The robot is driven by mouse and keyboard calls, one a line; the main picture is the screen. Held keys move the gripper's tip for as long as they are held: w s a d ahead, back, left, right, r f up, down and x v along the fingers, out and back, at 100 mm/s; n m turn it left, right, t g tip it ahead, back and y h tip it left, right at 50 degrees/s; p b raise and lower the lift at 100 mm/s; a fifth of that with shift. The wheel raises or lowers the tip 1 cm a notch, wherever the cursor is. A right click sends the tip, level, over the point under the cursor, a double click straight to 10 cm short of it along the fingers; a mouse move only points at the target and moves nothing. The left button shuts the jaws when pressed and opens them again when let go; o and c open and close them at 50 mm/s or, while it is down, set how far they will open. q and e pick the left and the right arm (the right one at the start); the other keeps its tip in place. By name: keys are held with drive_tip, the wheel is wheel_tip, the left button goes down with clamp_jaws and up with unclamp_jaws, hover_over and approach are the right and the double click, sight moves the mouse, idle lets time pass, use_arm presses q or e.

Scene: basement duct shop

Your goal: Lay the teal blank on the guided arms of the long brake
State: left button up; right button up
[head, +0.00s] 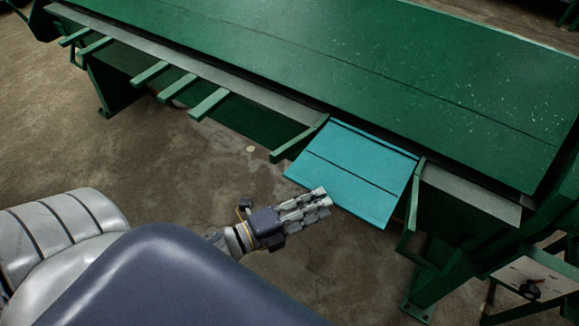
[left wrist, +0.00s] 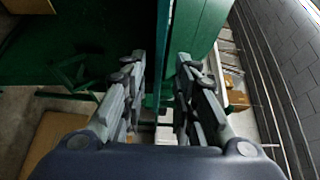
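The teal blank (head: 355,177), a flat sheet with dark lines across it, lies at the front of the green long brake (head: 330,55). Its far edge is at the brake's front edge. My right gripper is not in view.
Several bare green arms (head: 178,87) stick out from the brake farther left. A small stand with a pale top (head: 532,277) is at the lower right. The concrete floor (head: 170,165) in front of the brake is clear. A grey block wall (left wrist: 292,40) shows in the left wrist view.

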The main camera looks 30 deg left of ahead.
use_arm(q)
drive_tip(key=v, duration=0.7)
drive_tip(key=shift+b, duration=0.45)
drive_tip(key=shift+s+a, duration=0.1)
drive_tip(key=s+a+f+n+g+y, duration=0.1)
drive_tip(key=a+f+n+y, duration=0.25)
drive_tip(key=f, duration=0.65)
drive_tip(key=s+a+f+n+g+y, duration=0.15)
drive_tip(key=f+n, duration=0.35)
drive_tip(key=f, duration=0.5)
drive_tip(key=s+a+f+n+g+y, duration=0.1)
drive_tip(key=a+f+n+g+y, duration=0.2)
drive_tip(key=f, duration=0.8)
drive_tip(key=s+d+f+n+g, duration=0.2)
drive_tip(key=s+f+n+g, duration=0.2)
drive_tip(key=s+f, duration=0.6)
drive_tip(key=s+d+f+n+g+y, duration=0.1)
drive_tip(key=s+f+n+g, duration=0.3)
drive_tip(key=s+f, duration=0.7)
drive_tip(key=shift+s+d+n+g, duration=0.35)
drive_tip(key=shift+s+d+n, duration=0.2)
drive_tip(key=shift+n, duration=0.5)
